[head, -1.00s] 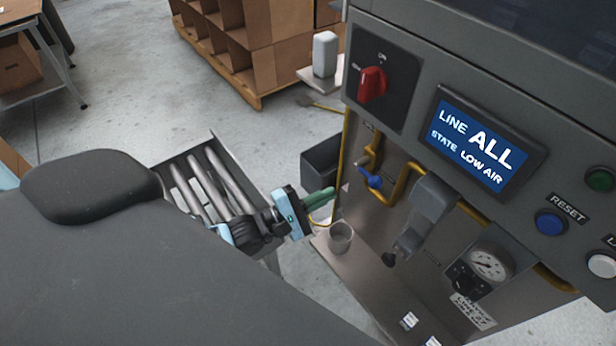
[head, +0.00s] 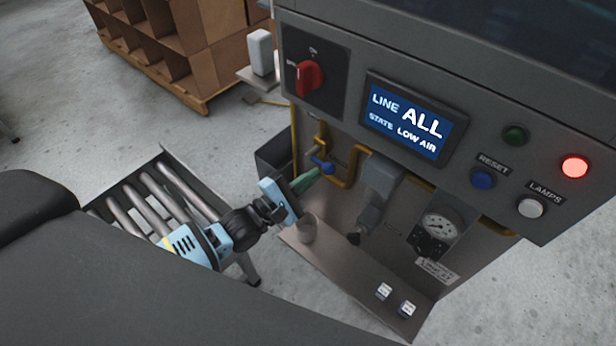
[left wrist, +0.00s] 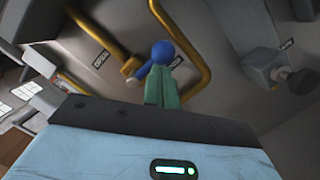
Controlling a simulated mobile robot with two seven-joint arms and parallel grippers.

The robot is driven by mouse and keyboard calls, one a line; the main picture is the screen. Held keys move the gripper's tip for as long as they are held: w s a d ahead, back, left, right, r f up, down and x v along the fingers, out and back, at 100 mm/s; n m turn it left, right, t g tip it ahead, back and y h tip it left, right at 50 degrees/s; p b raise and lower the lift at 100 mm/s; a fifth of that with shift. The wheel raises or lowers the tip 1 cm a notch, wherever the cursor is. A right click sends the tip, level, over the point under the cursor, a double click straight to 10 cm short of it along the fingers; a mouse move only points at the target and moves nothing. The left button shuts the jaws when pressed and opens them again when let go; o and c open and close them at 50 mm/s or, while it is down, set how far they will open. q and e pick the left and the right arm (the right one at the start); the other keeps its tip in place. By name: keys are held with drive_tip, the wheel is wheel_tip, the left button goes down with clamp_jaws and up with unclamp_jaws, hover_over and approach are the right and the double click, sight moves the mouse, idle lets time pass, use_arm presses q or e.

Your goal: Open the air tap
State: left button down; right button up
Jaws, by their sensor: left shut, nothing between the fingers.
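The air tap has a blue handle (head: 324,166) and sits on a yellow pipe on the lower front panel of the grey machine. In the left wrist view the blue handle (left wrist: 163,52) lies just beyond my fingertips, pointing aside from the pipe. My left gripper (head: 314,174) has green fingers and is shut with nothing between them. Its tips are right at the handle; I cannot tell whether they touch it. The fingers also show in the left wrist view (left wrist: 162,88), covering part of the handle's near side. My right gripper is out of view.
The screen (head: 410,118) reads LINE ALL, STATE LOW AIR. A red switch (head: 308,77) is above the tap. A grey block fitting (head: 380,180) and a pressure gauge (head: 438,228) are to its right. A cup (head: 304,229) stands on the shelf below. A roller conveyor (head: 150,190) is at left.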

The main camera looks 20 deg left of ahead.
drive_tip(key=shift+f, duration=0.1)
use_arm(q)
drive_tip(key=shift+r+n, duration=0.2)
drive_tip(key=shift+n, duration=0.4)
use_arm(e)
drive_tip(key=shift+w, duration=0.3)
